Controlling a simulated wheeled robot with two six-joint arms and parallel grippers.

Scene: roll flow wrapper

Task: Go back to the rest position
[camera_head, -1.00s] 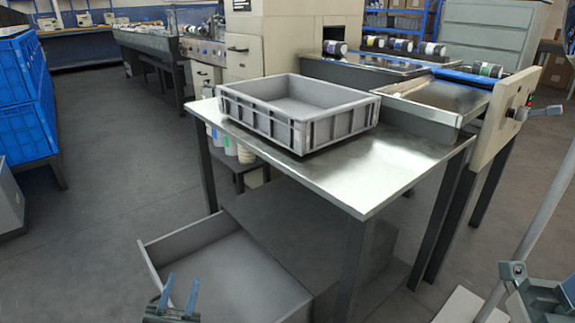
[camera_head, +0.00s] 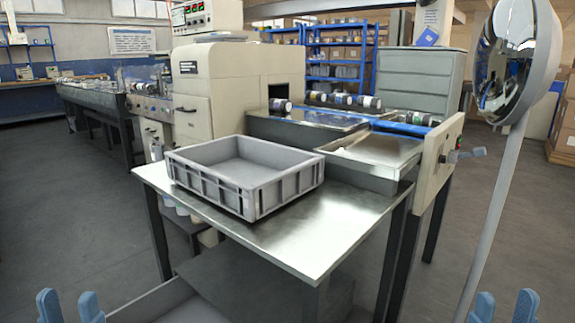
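My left gripper (camera_head: 70,308) shows at the bottom left corner, its two blue fingers apart with nothing between them. My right gripper (camera_head: 503,308) shows at the bottom right, its blue fingers also apart and empty. Both are low in front of the steel table (camera_head: 300,247) and touch nothing that I can see. The lower parts of both grippers are cut off by the picture's edge.
A grey crate (camera_head: 247,199) stands empty on the table. A mirror on a pole (camera_head: 497,215) stands at the right. The wrapper machine (camera_head: 212,87) is behind. Floor at left is clear.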

